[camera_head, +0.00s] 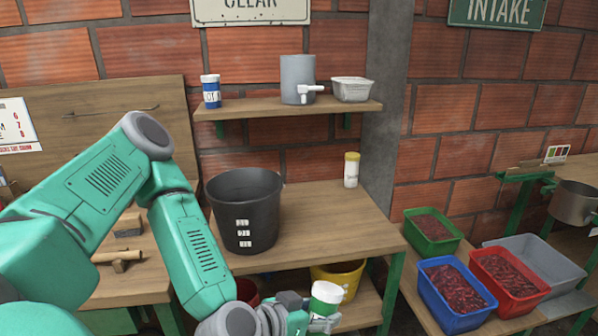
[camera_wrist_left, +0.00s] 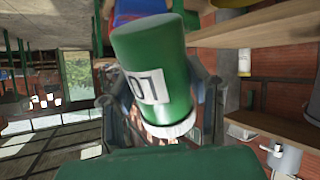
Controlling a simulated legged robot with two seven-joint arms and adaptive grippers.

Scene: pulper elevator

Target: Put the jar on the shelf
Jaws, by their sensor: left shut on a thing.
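A green jar with a white lid (camera_head: 326,293) is in my left gripper (camera_head: 314,318), at the lower middle of the head view, in front of the lower workbench. In the left wrist view the jar (camera_wrist_left: 155,65) fills the middle, with a white label and its white lid toward the lower right. The gripper's dark fingers are on both sides of it. The wooden wall shelf (camera_head: 245,107) is higher up, well apart from the jar. A blue jar with a white lid (camera_head: 211,91) stands at its left end. My right gripper is not in view.
Below, a black bucket (camera_head: 246,210) and a yellow-lidded white jar (camera_head: 351,170) stand on the workbench (camera_head: 340,222). Crates stand at right.

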